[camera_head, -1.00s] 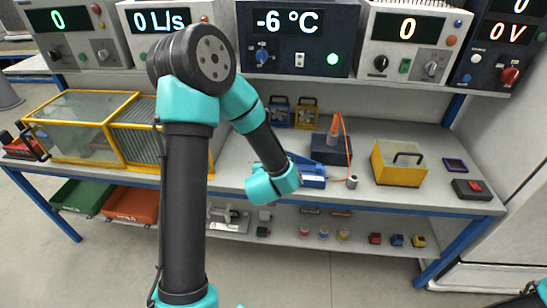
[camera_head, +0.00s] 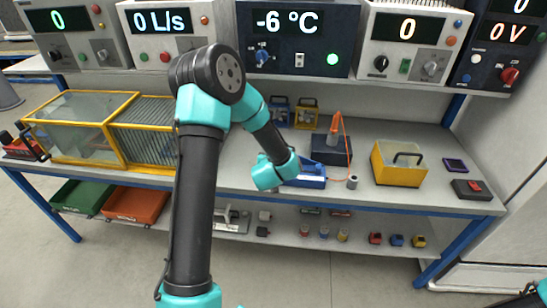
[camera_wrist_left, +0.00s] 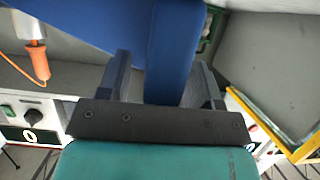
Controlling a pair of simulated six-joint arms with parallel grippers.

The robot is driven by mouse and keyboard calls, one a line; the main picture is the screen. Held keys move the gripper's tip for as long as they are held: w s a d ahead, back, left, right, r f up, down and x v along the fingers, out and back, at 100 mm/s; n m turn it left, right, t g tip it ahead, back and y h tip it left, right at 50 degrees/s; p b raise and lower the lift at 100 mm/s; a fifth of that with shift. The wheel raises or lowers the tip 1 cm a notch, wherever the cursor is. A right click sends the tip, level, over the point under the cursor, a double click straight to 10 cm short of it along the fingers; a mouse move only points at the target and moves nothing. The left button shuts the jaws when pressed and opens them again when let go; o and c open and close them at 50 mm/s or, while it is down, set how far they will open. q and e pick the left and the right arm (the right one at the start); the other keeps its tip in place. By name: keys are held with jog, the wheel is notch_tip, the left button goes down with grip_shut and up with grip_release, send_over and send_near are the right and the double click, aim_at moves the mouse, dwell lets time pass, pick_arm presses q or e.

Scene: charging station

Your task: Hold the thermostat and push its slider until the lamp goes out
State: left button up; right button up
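A blue piece (camera_head: 313,174) lies on the bench near its front edge. In the left wrist view a large blue body with an upright blue bar (camera_wrist_left: 172,55) fills the top middle. My left gripper (camera_wrist_left: 164,78) is open, with one finger on each side of this bar and a gap at the left finger. In the head view the wrist hides its fingertips. A dark blue panel (camera_head: 282,37) on the upper shelf reads -6 °C and has a white switch and a green lamp (camera_head: 333,59). I cannot tell which thing is the thermostat. My right gripper is out of view.
A yellow-framed clear case (camera_head: 75,130) stands left on the bench. A dark box with an orange tool (camera_head: 336,130), a small cylinder (camera_head: 352,182) and a yellow box (camera_head: 398,168) stand to the right. Bins and small parts sit on the lower shelf.

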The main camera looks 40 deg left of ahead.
pick_arm(q)
grip_shut()
dwell(0.3)
dwell(0.6)
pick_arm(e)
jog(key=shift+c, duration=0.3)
